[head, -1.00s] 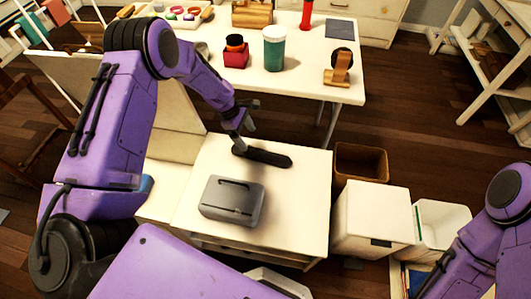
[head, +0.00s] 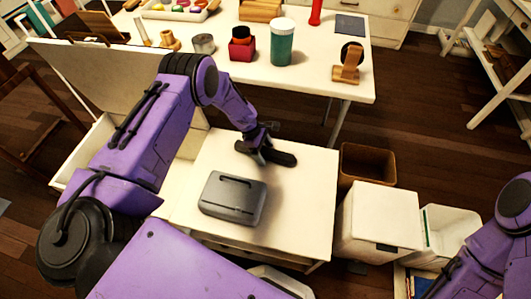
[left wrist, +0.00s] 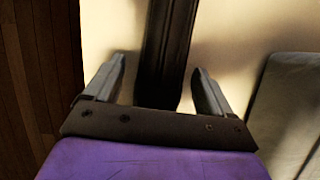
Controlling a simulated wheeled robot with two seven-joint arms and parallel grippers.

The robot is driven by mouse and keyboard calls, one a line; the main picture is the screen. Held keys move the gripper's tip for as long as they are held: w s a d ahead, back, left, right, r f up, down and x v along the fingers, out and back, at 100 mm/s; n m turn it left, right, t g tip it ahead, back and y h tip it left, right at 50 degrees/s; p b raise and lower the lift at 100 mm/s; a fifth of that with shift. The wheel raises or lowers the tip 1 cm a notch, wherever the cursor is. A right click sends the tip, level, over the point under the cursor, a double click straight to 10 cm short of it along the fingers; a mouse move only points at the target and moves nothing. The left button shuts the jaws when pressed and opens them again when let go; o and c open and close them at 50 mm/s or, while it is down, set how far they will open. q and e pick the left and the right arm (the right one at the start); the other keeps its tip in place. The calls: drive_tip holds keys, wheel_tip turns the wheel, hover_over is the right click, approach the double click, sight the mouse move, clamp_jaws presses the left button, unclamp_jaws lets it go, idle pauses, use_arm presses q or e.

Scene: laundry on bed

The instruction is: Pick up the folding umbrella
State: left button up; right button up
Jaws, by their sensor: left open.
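The folding umbrella is a slim black bar (head: 281,158) lying on the white cabinet top in the head view. In the left wrist view the umbrella (left wrist: 167,50) runs from the top edge down between my two fingers. My left gripper (head: 256,150) is at the umbrella's left part, seen from above. In the left wrist view the left gripper (left wrist: 158,88) is open, with a finger on each side of the umbrella and gaps showing beside it. My right arm shows at the lower right of the head view, but its gripper is not visible.
A grey case (head: 232,198) lies on the cabinet top (head: 305,200) in front of the umbrella. A brown bin (head: 366,164) and white bins (head: 378,222) stand to the right.

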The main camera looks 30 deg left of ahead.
use_arm(q)
drive_tip(key=c, duration=1.3)
drive_tip(key=shift+r, duration=0.1)
